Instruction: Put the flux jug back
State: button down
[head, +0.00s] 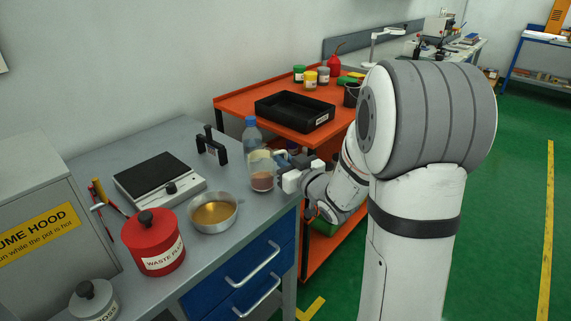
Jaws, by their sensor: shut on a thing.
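The flux jug appears to be the clear jug (262,181) with a reddish-brown liquid low inside it. It is upright at the right edge of the grey bench top, in front of a clear bottle with a blue cap (251,127). My gripper (281,177) reaches in from the right and is shut on the jug's right side. The jug's handle and my fingertips are partly hidden. I cannot tell whether the jug's base touches the bench.
A metal pan of amber liquid (225,226), a red waste pot (158,262), a hot plate (150,175) and a black stand (220,156) occupy the bench (195,262). An orange cart (232,101) with a black tray (270,108) stands behind. Some bench lies clear between pan and jug.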

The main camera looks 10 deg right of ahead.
jog(key=shift+f, duration=0.4)
jog(key=shift+f, duration=0.2)
jog(key=c, duration=1.5)
grip_release()
jog(key=shift+c, duration=0.2)
jog(key=shift+r, duration=0.15)
jog(key=shift+r, duration=0.15)
jog(key=b+v, duration=0.6)
jog(key=v, duration=0.6)
jog(key=shift+f+b, duration=0.25)
jog(key=shift+b, duration=0.05)
